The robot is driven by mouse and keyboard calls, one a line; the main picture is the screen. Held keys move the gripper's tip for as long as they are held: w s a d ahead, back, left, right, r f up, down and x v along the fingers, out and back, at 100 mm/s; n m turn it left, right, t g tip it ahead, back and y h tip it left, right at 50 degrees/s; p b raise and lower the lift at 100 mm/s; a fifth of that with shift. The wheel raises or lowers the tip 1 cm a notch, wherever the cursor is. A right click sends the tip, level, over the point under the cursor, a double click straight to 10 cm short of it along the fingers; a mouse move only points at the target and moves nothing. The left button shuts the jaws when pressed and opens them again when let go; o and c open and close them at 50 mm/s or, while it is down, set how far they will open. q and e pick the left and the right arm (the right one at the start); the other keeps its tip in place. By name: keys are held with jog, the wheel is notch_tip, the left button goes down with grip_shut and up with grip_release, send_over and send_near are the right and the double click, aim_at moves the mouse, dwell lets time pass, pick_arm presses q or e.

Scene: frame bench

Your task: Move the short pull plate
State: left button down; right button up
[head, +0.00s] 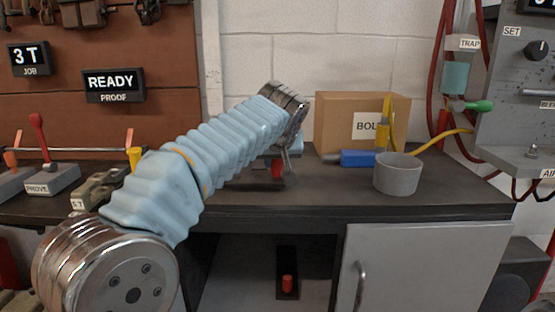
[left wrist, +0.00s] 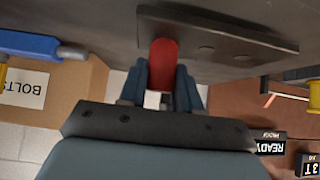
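A dark pull plate with a red grip (head: 277,168) is on the bench, partly hidden behind my left gripper (head: 285,155). In the left wrist view the dark plate (left wrist: 215,35) has several holes, and its red grip (left wrist: 163,62) stands between the blue fingers of my left gripper (left wrist: 163,85). The fingers lie close against both sides of the grip and look shut on it. A second dark plate with a red knob (head: 287,284) shows in the open cabinet bay below. I cannot tell which plate is the short one. My right gripper is out of view.
A cardboard box (head: 340,110), a blue-handled tool (head: 357,157) and a grey cup (head: 397,175) stand right of the gripper. A grey cabinet door (head: 430,265) closes the lower right. Blocks marked PROVE (head: 50,180) sit at the left. The bench front is clear.

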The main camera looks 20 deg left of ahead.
pick_arm(q)
jog(key=c, duration=0.7)
grip_release()
jog(key=shift+r, duration=0.1)
jog(key=v, duration=1.3)
jog(key=shift+s+r, duration=0.25)
jog(key=shift+r, duration=0.05)
